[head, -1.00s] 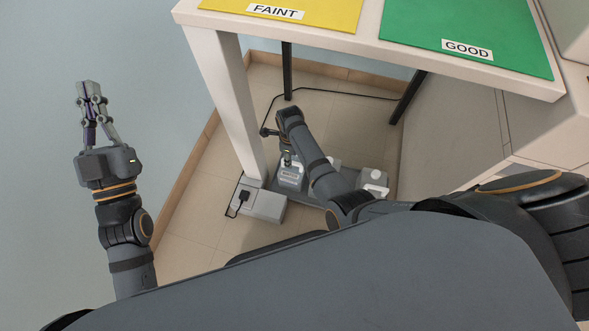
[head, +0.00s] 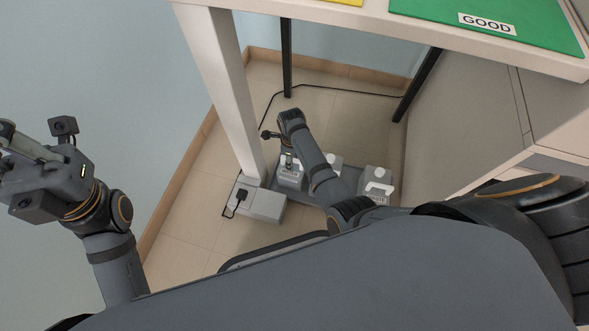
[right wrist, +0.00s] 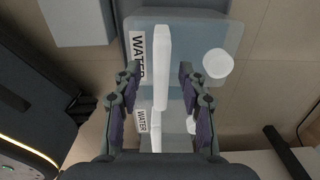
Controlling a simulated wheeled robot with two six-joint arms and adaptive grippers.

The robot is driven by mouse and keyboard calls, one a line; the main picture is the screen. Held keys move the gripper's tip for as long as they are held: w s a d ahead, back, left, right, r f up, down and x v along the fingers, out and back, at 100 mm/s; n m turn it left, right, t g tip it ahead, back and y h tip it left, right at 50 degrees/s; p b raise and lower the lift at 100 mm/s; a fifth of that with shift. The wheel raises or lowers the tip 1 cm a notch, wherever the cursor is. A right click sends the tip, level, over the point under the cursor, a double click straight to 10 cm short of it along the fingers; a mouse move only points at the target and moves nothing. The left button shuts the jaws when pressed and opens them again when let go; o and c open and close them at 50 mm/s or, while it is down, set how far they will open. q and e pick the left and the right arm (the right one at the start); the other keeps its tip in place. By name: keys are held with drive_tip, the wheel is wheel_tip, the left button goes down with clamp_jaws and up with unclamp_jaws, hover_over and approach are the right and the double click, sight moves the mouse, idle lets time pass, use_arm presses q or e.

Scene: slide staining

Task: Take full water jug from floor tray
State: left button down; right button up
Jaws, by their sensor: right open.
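In the right wrist view a translucent bluish jug labelled WATER (right wrist: 190,35) has a white bar handle (right wrist: 162,50) and a round white cap. My right gripper (right wrist: 160,78) is open, with one finger on each side of the handle and a gap to each. A second WATER-labelled jug (right wrist: 142,121) is partly hidden by the gripper.
The table leg (head: 228,95) stands just left of my right arm, and the tabletop (head: 420,35) overhangs the area. A pale box with a black plug (head: 262,205) lies left of the jugs. A cabinet (head: 465,130) closes the right side.

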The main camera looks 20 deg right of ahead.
drive_tip(key=shift+f, duration=0.1)
clamp_jaws()
idle(0.3)
drive_tip(key=shift+w, duration=0.15)
